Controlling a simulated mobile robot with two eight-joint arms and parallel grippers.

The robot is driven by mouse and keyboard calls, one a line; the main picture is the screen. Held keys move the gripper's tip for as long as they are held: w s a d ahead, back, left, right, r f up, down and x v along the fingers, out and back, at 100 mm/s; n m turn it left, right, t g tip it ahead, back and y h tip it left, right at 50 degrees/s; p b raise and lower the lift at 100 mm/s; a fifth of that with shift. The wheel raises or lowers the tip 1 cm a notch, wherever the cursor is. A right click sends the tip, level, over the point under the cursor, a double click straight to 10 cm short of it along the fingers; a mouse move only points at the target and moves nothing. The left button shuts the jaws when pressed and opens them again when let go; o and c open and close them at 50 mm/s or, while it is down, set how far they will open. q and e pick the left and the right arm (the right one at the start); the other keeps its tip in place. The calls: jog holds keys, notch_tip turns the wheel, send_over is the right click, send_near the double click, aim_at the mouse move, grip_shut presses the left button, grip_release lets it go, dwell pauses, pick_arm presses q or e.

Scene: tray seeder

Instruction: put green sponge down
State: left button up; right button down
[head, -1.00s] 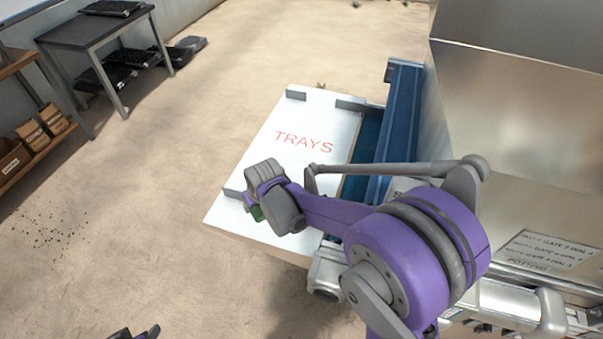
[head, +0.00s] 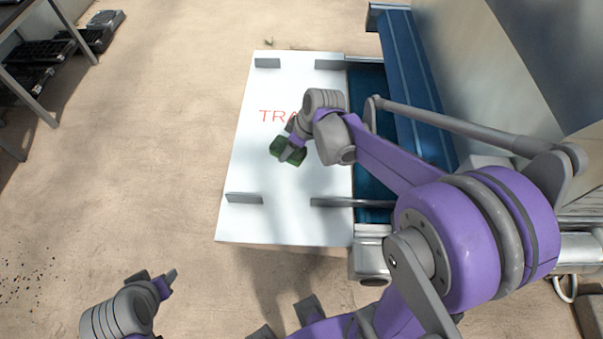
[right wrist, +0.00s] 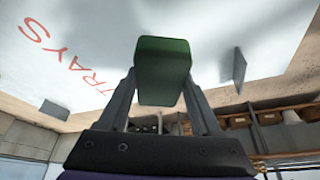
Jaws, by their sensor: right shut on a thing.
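The green sponge (head: 288,151) is a small dark green block held above the white board marked TRAYS (head: 250,205). My right gripper (head: 290,149) is shut on it, and the right arm hides part of the red lettering. In the right wrist view the sponge (right wrist: 162,72) sits between the two fingertips, with the white board (right wrist: 85,35) behind it. A gap between sponge and board is hard to judge. My left gripper (head: 157,280) is at the lower left, empty over the floor, its fingers apart.
Several grey upright stops, such as one at the near left (head: 244,198), stand on the board. A blue channel (head: 425,90) and a metal machine (head: 500,65) lie to the right. A table with black trays (head: 35,50) is at the upper left.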

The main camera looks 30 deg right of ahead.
aim_at(302, 152)
jog(key=s+d+n, duration=0.1)
jog(key=s+r+n+y+b, duration=0.1)
jog(key=n, duration=0.1)
jog(key=s+d+r+n+g, duration=0.1)
jog(key=n, duration=0.1)
jog(key=shift+d+r+b, duration=0.1)
jog(key=shift+d+b, duration=0.2)
jog(key=shift+f, duration=0.2)
pick_arm(q)
jog(key=f, duration=0.2)
jog(key=s+f+b, duration=0.1)
jog(key=f, duration=0.1)
pick_arm(e)
jog(key=shift+n, duration=0.3)
notch_tip(302, 152, down, 9)
jog(key=shift+f, duration=0.15)
jog(key=shift+g, duration=0.3)
pick_arm(q)
jog(key=shift+s, duration=0.1)
pick_arm(e)
jog(key=shift+c, duration=0.3)
grip_release()
jog(key=shift+f, duration=0.1)
